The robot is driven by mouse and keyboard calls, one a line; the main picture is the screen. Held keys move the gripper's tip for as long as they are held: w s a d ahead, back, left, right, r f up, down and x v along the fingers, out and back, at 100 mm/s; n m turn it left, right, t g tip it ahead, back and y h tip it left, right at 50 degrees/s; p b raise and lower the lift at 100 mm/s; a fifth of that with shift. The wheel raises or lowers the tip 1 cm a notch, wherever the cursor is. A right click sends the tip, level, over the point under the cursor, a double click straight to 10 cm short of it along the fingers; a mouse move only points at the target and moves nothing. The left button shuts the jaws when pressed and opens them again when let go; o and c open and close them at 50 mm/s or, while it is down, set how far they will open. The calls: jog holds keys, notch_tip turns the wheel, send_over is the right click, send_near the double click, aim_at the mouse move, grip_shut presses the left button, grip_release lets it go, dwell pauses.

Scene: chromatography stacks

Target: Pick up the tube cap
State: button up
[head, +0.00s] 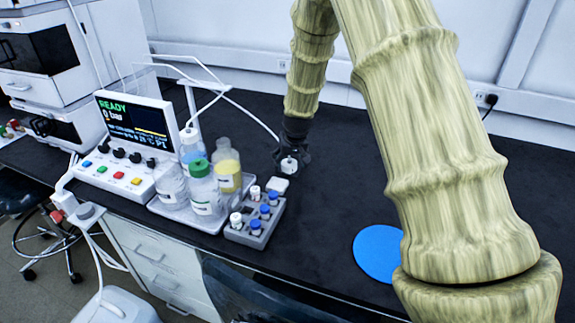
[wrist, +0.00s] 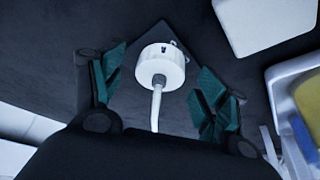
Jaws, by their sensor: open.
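The tube cap (wrist: 160,66) is a white round cap with a grey fitting and a pale tube coming off it. It lies between the two green fingers of my gripper (wrist: 161,90) in the wrist view, with a gap to each finger. My gripper is open and points down at the black bench. In the head view, my gripper (head: 291,153) is behind the rack of vials, and the white cap (head: 289,166) shows at its fingertips. I cannot tell the exact height of the fingers over the bench.
A small white block (head: 277,185) sits close by, also at top right in the wrist view (wrist: 262,20). A grey rack (head: 254,238) of capped vials and a tray (head: 183,217) of bottles stand to the left. A blue disc (head: 377,254) lies to the right; the bench between is clear.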

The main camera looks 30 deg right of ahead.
jog(key=shift+s+d+r, duration=0.1)
jog(key=shift+s+r, duration=0.1)
jog(key=shift+s, duration=0.05)
jog(key=shift+w+f, duration=0.5)
jog(key=shift+f, duration=0.15)
jog(key=shift+w+f, duration=0.15)
jog(key=shift+w, duration=0.05)
jog(key=shift+c, duration=0.5)
jog(key=shift+s+r, duration=0.25)
jog(key=shift+r, duration=0.1)
jog(key=c, duration=0.7)
jog(key=shift+f, duration=0.1)
jog(key=c, duration=0.3)
jog(key=shift+c, duration=0.2)
